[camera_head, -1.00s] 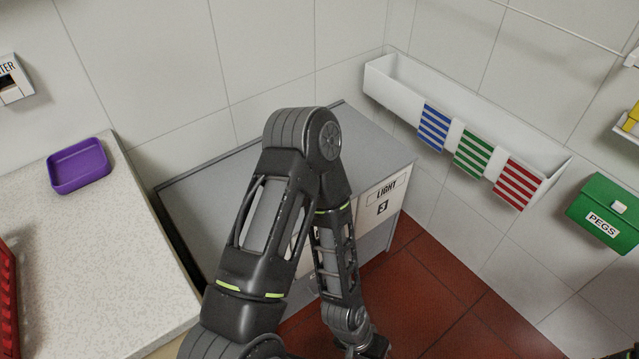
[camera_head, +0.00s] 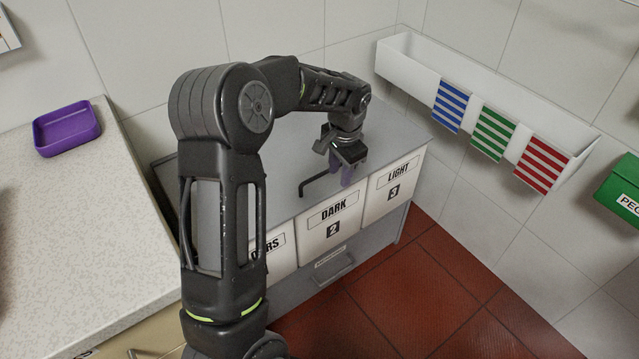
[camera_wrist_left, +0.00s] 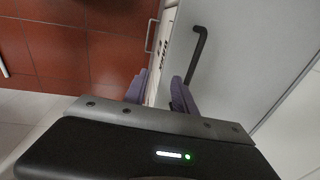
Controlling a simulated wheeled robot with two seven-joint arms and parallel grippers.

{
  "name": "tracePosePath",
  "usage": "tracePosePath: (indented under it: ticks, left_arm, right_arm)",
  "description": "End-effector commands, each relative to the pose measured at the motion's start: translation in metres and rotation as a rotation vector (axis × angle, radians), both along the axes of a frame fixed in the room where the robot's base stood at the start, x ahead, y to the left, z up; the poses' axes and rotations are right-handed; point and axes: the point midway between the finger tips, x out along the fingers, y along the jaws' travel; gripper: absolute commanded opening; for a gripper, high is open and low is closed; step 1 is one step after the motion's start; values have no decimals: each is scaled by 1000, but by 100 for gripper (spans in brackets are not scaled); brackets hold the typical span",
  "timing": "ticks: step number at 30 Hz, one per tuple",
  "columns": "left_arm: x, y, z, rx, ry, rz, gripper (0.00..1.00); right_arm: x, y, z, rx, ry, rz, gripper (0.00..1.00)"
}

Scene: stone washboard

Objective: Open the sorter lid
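The sorter is a grey cabinet with white front panels labelled "DARK" (camera_head: 333,213) and "LIGHT", and a third partly hidden by my arm. Its flat grey lid (camera_head: 285,172) is down, with a black bar handle (camera_head: 318,182) near the front edge. My left gripper (camera_head: 347,172) is above the lid's front edge, just right of the handle. In the left wrist view its purple fingers (camera_wrist_left: 160,92) are apart with nothing held between them. There the handle (camera_wrist_left: 198,55) lies outside the fingers, beyond the right one. My right gripper is not in view.
A speckled counter (camera_head: 80,235) with a purple tray (camera_head: 66,128) stands left. A white wall trough (camera_head: 480,85) with blue, green and red striped cards hangs right of the sorter. A green box (camera_head: 622,190) is at the far right. The red floor in front is clear.

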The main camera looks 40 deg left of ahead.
Motion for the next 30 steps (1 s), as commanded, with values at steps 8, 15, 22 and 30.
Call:
tracePosePath:
  ticks: [8,15,22,30]
  left_arm:
    - [-7,48,47,93,24,23,32]
    - [-7,47,45,90,25,23,32]
    - [-7,50,26,89,29,24,32]
    - [-4,58,-16,88,28,23,32]
  right_arm:
    - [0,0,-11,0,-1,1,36]
    - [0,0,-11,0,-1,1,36]
    - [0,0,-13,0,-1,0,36]
    - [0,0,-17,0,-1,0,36]
